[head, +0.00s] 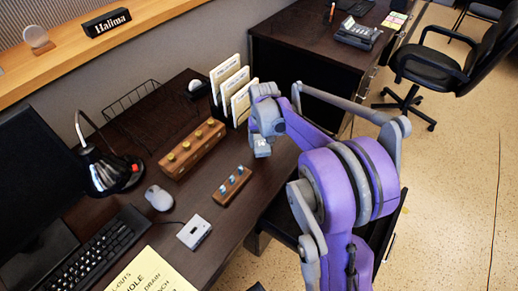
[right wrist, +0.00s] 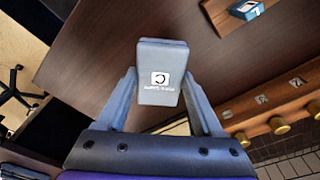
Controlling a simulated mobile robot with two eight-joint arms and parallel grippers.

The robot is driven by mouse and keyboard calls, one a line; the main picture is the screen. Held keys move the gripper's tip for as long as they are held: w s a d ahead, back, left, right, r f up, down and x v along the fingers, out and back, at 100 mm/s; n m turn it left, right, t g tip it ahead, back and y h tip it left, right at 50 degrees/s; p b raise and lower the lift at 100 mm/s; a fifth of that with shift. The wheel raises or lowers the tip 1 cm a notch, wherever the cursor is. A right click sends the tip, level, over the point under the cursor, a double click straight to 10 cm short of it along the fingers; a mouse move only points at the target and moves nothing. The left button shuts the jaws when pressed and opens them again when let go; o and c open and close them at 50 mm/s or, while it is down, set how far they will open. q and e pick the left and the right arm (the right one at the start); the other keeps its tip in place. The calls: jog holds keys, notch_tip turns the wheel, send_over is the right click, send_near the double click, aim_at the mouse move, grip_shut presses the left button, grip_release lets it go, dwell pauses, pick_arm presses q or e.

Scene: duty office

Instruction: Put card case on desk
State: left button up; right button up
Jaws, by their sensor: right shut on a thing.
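The card case is a small blue-grey box with a white logo, seen in the right wrist view (right wrist: 160,68). My right gripper (right wrist: 163,92) is shut on it, with one finger at each side. In the head view my right gripper (head: 262,138) hangs over the right part of the dark brown desk (head: 222,222), near the letter rack. The case (head: 262,150) shows only small there, under the gripper. It appears held above the desk, but the exact height is hard to tell. My left gripper is not in view.
A small wooden holder with blue pieces (head: 231,187) and a longer wooden block with brass knobs (head: 192,150) stand left of the gripper. A letter rack (head: 228,80) stands behind. A mouse (head: 159,198), keyboard (head: 100,245) and lamp (head: 108,172) are further left.

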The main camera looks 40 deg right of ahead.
aim_at(261, 144)
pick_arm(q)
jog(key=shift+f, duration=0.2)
pick_arm(e)
jog(key=shift+f, duration=1.95)
pick_arm(q)
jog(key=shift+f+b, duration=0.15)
jog(key=shift+b, duration=0.2)
pick_arm(e)
jog(key=shift+f, duration=0.15)
jog(key=o, duration=1.4)
jog(key=shift+c, duration=0.2)
